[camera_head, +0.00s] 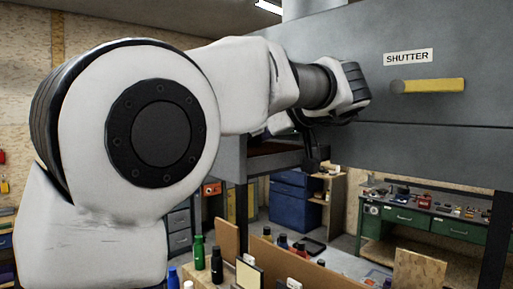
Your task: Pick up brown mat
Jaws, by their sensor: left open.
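A dark brown flat surface (270,149) shows under my left forearm, on a grey shelf or ledge. It looks like the brown mat, but it is small, shadowed and partly hidden by my arm, so I cannot be certain. My left gripper (314,163) hangs down at the right end of this ledge, with its dark fingers pointing down. It is open, and nothing shows between its fingers. I cannot tell whether it touches the ledge. My right gripper is not in view.
A large grey housing labelled SHUTTER, with a yellow handle (434,86), fills the upper right. Below stand several bottles, one of them green (199,252), and brown boards (230,240). A green workbench (405,217) with tools and blue cabinets (293,203) stand behind.

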